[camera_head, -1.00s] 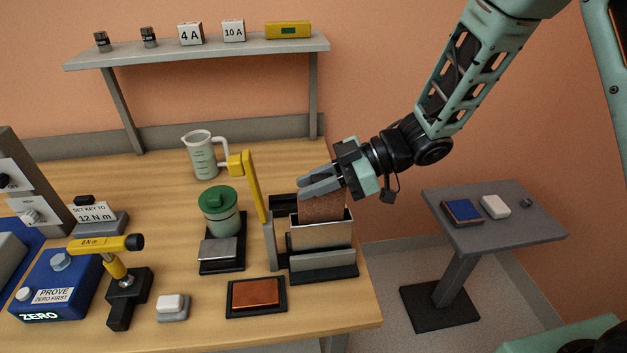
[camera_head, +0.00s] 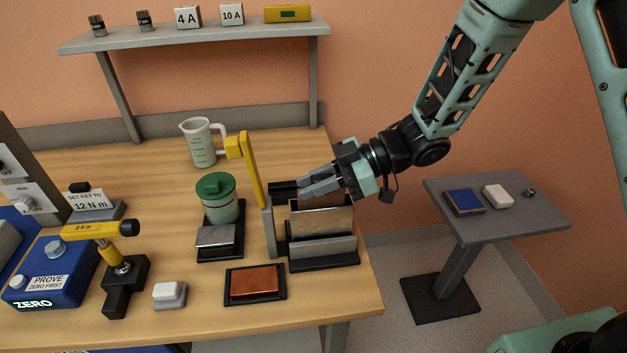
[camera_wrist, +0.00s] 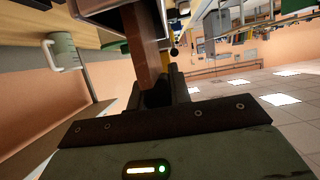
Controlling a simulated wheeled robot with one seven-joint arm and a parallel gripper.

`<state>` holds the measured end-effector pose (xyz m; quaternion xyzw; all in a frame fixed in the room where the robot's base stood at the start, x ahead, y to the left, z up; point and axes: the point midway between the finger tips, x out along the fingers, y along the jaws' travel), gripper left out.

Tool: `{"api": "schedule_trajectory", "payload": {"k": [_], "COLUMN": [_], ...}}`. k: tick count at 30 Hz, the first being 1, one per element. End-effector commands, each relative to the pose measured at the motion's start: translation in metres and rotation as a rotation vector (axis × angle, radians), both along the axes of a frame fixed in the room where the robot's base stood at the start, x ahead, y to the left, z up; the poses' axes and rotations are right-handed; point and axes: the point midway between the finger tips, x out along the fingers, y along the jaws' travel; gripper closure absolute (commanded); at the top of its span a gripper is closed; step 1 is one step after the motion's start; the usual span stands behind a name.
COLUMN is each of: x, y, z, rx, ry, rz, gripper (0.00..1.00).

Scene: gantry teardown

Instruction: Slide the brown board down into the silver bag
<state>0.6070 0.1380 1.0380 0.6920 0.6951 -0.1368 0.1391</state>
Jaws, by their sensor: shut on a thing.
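The silver bag (camera_head: 322,221) stands upright in a dark holder near the right edge of the bench, its mouth facing up. The brown board (camera_head: 324,202) is mostly down inside the bag, with only a low strip of it showing above the rim. My gripper (camera_head: 304,189) is shut on the board's top, right above the bag's mouth. In the wrist view the board (camera_wrist: 147,62) runs away from my jaws toward the silver-grey bag (camera_wrist: 95,5). The board's lower part is hidden by the bag.
A yellow-topped lever post (camera_head: 252,172) stands close to the left of the bag. A green-lidded jar (camera_head: 217,198) and a measuring jug (camera_head: 201,142) are further left. A copper-coloured plate (camera_head: 255,282) lies in front. A grey side table (camera_head: 507,220) stands right of the bench.

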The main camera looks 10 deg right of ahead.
Motion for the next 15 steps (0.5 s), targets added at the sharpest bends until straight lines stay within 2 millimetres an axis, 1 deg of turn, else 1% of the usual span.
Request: {"api": "schedule_trajectory", "payload": {"k": [15], "x": [0.0], "y": [0.0], "z": [-0.021], "rx": [0.0], "ry": [0.001], "rz": [-0.001], "gripper": [1.0]}}
